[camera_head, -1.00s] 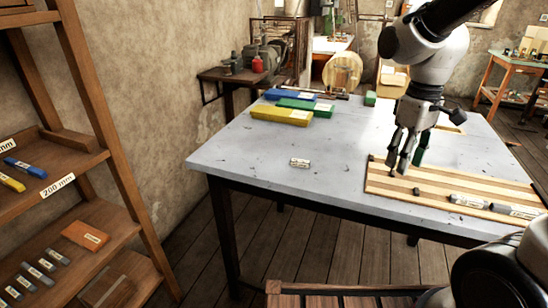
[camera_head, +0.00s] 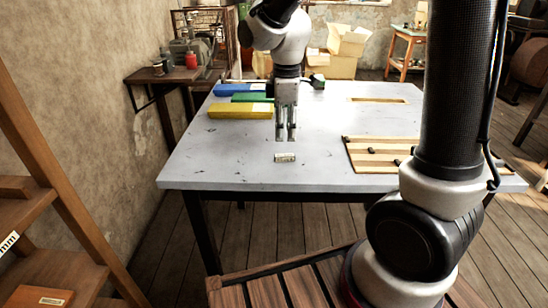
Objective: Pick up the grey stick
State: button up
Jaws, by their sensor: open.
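A short grey stick with a pale label (camera_head: 285,157) lies on the grey tabletop (camera_head: 230,170), near its front edge. My gripper (camera_head: 286,138) points down just behind and above the stick in the picture. Its two fingers are apart, with nothing seen between them. The fingers do not touch the stick, as far as I can tell. The stick is fully in view.
A yellow box (camera_head: 240,111), a green box (camera_head: 252,97) and a blue box (camera_head: 238,89) lie at the back left. A slatted wooden rack (camera_head: 375,155) lies at the right, partly hidden by my arm. A wooden shelf (camera_head: 60,215) stands at the left.

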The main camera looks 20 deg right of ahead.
aim_at(285, 155)
jog(key=shift+n, duration=0.4)
jog(key=shift+f, duration=0.3)
notch_tip(285, 155, down, 7)
jog(key=shift+f, duration=0.15)
jog(key=c, duration=0.8)
